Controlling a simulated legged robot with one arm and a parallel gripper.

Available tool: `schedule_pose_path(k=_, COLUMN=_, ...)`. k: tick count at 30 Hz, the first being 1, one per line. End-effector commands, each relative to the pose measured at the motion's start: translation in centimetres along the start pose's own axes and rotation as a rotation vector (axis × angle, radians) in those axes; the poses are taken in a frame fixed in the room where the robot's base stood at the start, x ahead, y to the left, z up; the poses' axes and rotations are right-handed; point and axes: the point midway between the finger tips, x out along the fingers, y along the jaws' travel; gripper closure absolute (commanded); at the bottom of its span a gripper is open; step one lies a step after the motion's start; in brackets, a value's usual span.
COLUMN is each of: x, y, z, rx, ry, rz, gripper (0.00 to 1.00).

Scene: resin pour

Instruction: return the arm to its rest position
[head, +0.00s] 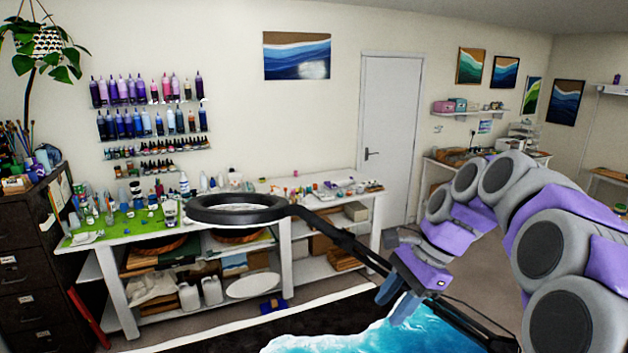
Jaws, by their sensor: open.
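My arm (535,230), purple and grey, arches in from the right side of the head view. My gripper (394,302) hangs at its end, pointing down, with its fingers spread and nothing seen between them. It is just above or in front of the far part of a blue and white resin surface (385,336) at the bottom edge. I cannot tell how far apart they are.
A black ring lamp (240,208) on a long black boom (345,242) crosses the view and passes close to my gripper. A cluttered white workbench (130,232) lines the back wall. A dark cabinet (25,255) stands left. Open floor shows near the door (390,120).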

Motion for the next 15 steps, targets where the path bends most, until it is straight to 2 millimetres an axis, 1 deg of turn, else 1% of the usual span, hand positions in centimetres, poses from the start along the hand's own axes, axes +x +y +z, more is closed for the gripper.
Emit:
schedule_pose_path(k=1, x=2.4, y=1.6, z=0.5, rx=-0.070, ry=0.013, rz=0.021, gripper=0.60)
schedule_pose_path(k=2, x=3.4, y=2.3, z=0.8, rx=-0.116, ry=0.022, rz=0.032, gripper=0.60)
schedule_pose_path(k=7, x=9.2, y=7.5, z=2.1, rx=-0.361, ry=0.075, rz=0.108, gripper=0.60)
schedule_pose_path(k=11, x=13.6, y=12.0, z=2.2, rx=-0.540, ry=0.115, rz=0.175, gripper=0.60)
schedule_pose_path(k=12, x=15.0, y=13.5, z=2.2, rx=-0.593, ry=0.126, rz=0.195, gripper=0.60)
schedule_pose_path(k=14, x=17.1, y=15.8, z=1.9, rx=-0.671, ry=0.140, rz=0.231, gripper=0.60)
schedule_pose_path(k=15, x=18.4, y=17.3, z=1.6, rx=-0.722, ry=0.152, rz=0.253, gripper=0.60)
